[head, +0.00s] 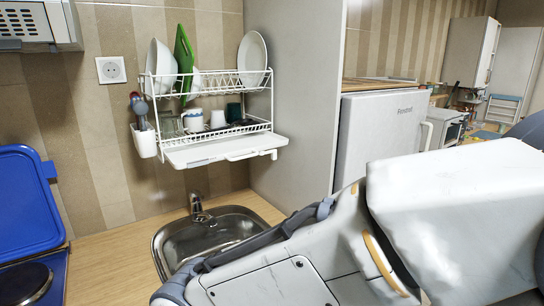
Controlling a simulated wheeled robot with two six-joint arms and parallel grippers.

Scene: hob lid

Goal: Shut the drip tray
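The drip tray (205,154) is a flat white tray under the wall-mounted dish rack (205,74). It sticks out forward from below the rack's lower shelf, so it looks pulled out. Its front edge faces the sink side, and a small bracket shows at its right end. A large white and grey arm of mine fills the lower right foreground, in front of the sink and below the tray in the picture. It does not appear to touch the tray. I see no gripper fingers of either arm.
The rack holds plates (252,52), a green board (184,60) and cups, with a utensil holder (145,140) at its left. Below are a tap (197,207) and sink (187,239). A blue hob lid (25,200) stands open at left; a tall panel (296,100) closes the right.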

